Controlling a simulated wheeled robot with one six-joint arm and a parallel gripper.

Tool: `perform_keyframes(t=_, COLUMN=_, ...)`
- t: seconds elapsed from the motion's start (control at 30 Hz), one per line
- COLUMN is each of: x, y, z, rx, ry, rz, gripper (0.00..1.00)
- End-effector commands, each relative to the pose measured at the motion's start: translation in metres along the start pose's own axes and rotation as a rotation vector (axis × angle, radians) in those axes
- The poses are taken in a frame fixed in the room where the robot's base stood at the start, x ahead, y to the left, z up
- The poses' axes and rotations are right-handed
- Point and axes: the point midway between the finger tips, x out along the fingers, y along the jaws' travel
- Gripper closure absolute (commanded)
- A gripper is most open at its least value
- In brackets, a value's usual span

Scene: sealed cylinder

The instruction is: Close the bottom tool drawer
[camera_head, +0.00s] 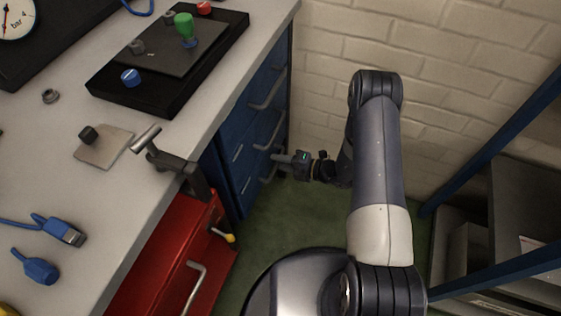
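A blue drawer cabinet (250,130) stands under the bench, with several drawers and grey bar handles on its front. The lowest handle (268,174) that I can make out is near the floor, partly behind my gripper. I cannot tell how far the bottom drawer stands out from the cabinet. My gripper (279,159) reaches left, its tip close in front of the lower drawer fronts. Whether it touches a drawer is unclear. Its fingers are seen from above and too small to tell open from shut. Nothing is visibly held.
A red cabinet (165,250) with handles and a yellow-tipped item (229,238) stands nearer. A vise-like tool (180,165) overhangs the bench (90,210) edge. A brick wall (440,80) is behind, a blue-framed shelf (490,160) at right. Green floor (270,225) is clear between.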

Motion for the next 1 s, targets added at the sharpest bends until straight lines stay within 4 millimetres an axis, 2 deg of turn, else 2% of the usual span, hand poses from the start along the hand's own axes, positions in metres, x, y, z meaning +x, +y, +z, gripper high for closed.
perform_keyframes(t=0.17, x=-0.015, y=0.001, z=0.001, rx=0.001, ry=-0.004, rz=-0.001, gripper=0.68)
perform_keyframes(t=0.6, x=-0.09, y=0.001, z=0.001, rx=0.0, ry=-0.003, rz=0.001, gripper=0.68)
perform_keyframes(t=0.8, x=-0.105, y=0.0, z=0.0, rx=0.0, ry=-0.001, rz=0.0, gripper=0.68)
perform_keyframes(t=1.0, x=-0.107, y=0.0, z=0.0, rx=0.0, ry=0.002, rz=0.0, gripper=0.68)
